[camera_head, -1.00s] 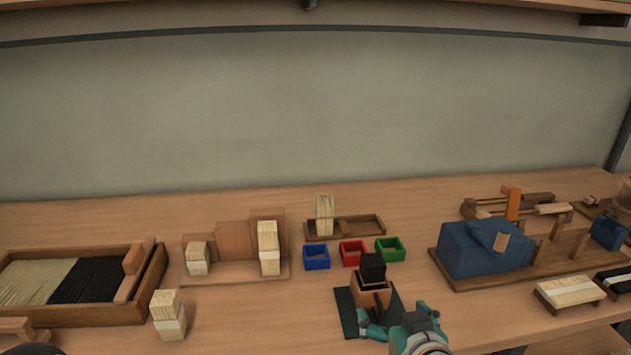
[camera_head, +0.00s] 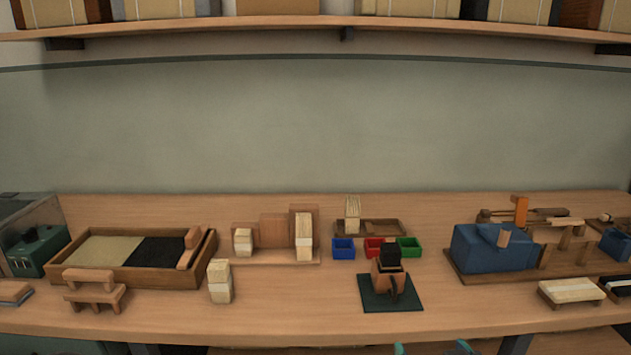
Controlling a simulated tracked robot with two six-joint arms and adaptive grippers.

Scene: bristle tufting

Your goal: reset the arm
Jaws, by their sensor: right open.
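My right gripper (camera_head: 432,349) shows only as teal fingertips at the bottom edge of the head view, below the table's front edge. Its fingers are apart and nothing shows between them; the rest of it is cut off. The small brown holder with a black block (camera_head: 390,257) stands on a dark green mat (camera_head: 374,304), well above the gripper in the picture and apart from it. My left gripper is not in view.
Blue (camera_head: 343,249), red (camera_head: 374,247) and green (camera_head: 408,247) boxes stand behind the mat. A bristle tray (camera_head: 112,277) is at left, a blue machine (camera_head: 492,247) at right.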

